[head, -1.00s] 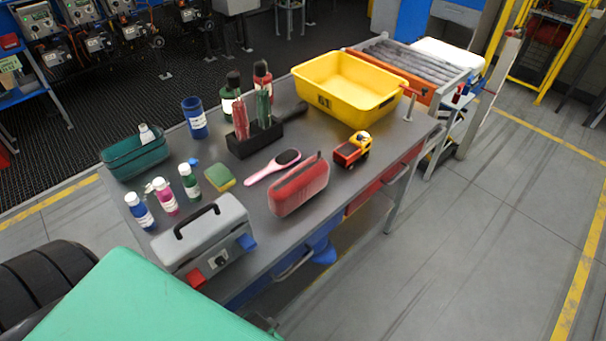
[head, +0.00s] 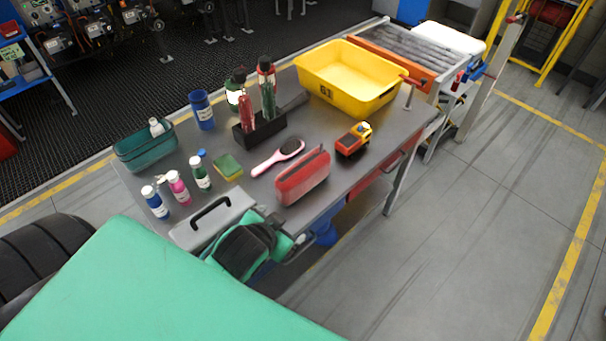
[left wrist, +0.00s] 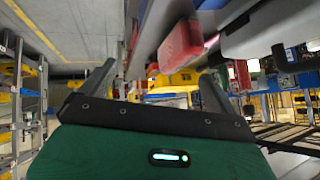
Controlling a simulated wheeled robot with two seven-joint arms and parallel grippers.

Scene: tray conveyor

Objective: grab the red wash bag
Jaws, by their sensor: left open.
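The red wash bag (head: 303,180) stands on the grey table near its front edge, between the pink hairbrush and the toy truck. It also shows in the left wrist view (left wrist: 181,44), beyond my fingers. My left gripper (left wrist: 155,84) is open, with nothing between its two dark fingers. In the head view my green and black left wrist is low at the table's front edge, left of and nearer than the bag, apart from it. The fingers are hard to make out there. My right gripper is not in view.
A grey toolbox (head: 212,213) is partly hidden behind my left wrist. A pink hairbrush (head: 278,158), a sponge (head: 228,166) and a toy truck (head: 353,139) lie around the bag. A yellow bin (head: 348,88) stands at the back. The floor right of the table is clear.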

